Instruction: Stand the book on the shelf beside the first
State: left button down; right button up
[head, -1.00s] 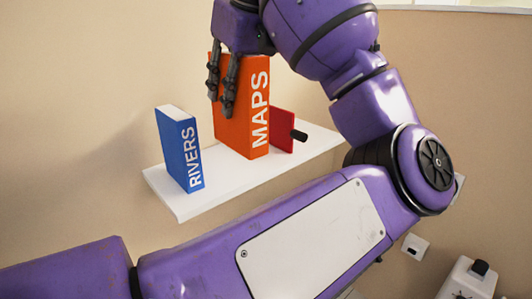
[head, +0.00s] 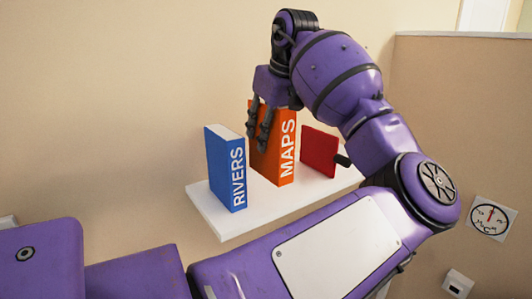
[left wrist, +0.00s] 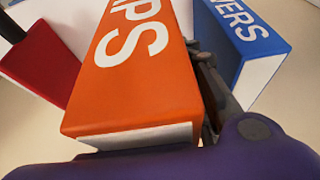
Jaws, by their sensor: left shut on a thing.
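The orange MAPS book (head: 286,152) stands upright at the white shelf (head: 228,224), between the blue RIVERS book (head: 226,172) and a red plate. My left gripper (head: 260,138) is shut on its upper part from above, with dark fingers along its left cover. RIVERS stands upright near the shelf's left end. Only a narrow gap shows between the books in the head view. The left wrist view shows MAPS (left wrist: 135,75) close up, with RIVERS (left wrist: 240,45) beyond the fingers. I cannot tell whether MAPS bears on the shelf. My right gripper is out of view.
The red plate (head: 319,150) with a black knob (head: 343,160) stands right of MAPS, with a gap between them. My left arm crosses in front of the shelf's right part. A round gauge (head: 490,217) is on the right wall.

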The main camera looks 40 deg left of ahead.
pick_arm(q)
jog(key=shift+w+a+f, duration=0.35)
jog(key=shift+a+f, duration=0.1)
jog(key=shift+f, duration=0.2)
jog(key=shift+w+a+f, duration=0.3)
jog(key=shift+a+f, duration=0.15)
jog(key=shift+f, duration=0.15)
jog(key=shift+w+a+f, duration=0.15)
jog(key=shift+f, duration=1.6)
jog(key=c, duration=1.2)
grip_release()
jog(key=shift+f, duration=0.2)
jog(key=v, duration=1.2)
jog(key=shift+r, duration=0.15)
